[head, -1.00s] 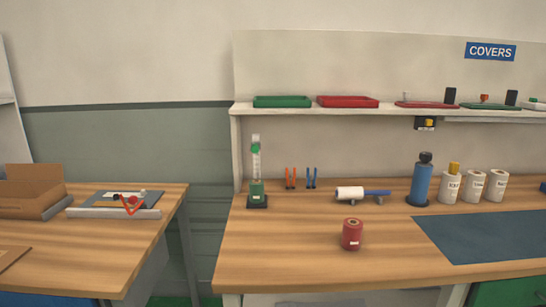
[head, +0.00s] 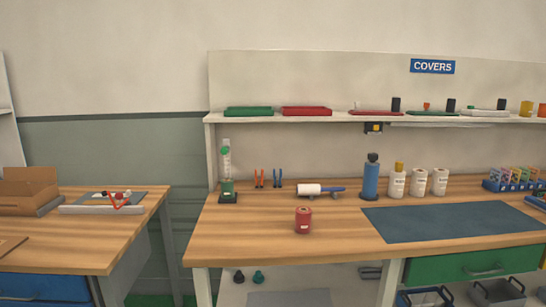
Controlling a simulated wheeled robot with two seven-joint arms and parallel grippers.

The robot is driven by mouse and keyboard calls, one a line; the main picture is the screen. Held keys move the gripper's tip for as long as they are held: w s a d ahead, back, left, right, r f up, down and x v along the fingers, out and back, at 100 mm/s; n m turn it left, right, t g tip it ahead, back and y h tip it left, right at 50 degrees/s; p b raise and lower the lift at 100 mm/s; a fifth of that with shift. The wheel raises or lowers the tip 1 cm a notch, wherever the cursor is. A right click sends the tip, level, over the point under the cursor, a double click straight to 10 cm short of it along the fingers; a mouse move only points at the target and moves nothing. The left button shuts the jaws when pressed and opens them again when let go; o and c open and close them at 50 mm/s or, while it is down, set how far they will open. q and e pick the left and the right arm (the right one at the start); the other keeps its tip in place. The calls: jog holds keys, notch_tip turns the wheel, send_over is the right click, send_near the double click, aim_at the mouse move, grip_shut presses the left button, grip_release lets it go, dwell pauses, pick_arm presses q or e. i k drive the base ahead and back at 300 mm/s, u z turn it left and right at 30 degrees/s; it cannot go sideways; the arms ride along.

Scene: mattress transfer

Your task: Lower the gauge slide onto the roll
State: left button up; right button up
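The gauge (head: 228,192) stands upright at the back left of the right-hand workbench, with a dark base, a green lower block and a pale upright scale. Its green slide (head: 225,150) sits high on the scale. A red roll (head: 303,221) stands on end near the front of the bench, apart from the gauge and to its right. A white roll (head: 309,190) with a blue handle lies farther back. Nothing visible lies under the slide except the gauge's own block. Neither of my grippers shows.
The workbench (head: 250,235) has free wood around the red roll. A dark blue mat (head: 450,222) covers its right part. A blue bottle (head: 371,181) and white containers (head: 419,183) stand behind. A shelf (head: 340,120) holds trays. A second bench (head: 80,245) stands left, across a gap.

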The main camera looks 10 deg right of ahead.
aim_at(224, 149)
jog(key=z, duration=0.25)
jog(key=k, duration=0.55)
jog(key=u, duration=0.55)
jog(key=i, duration=0.6)
jog(key=u, duration=0.8)
jog(key=i, duration=1)
jog(key=z, duration=0.75)
jog(key=i, duration=0.65)
jog(key=z, duration=0.75)
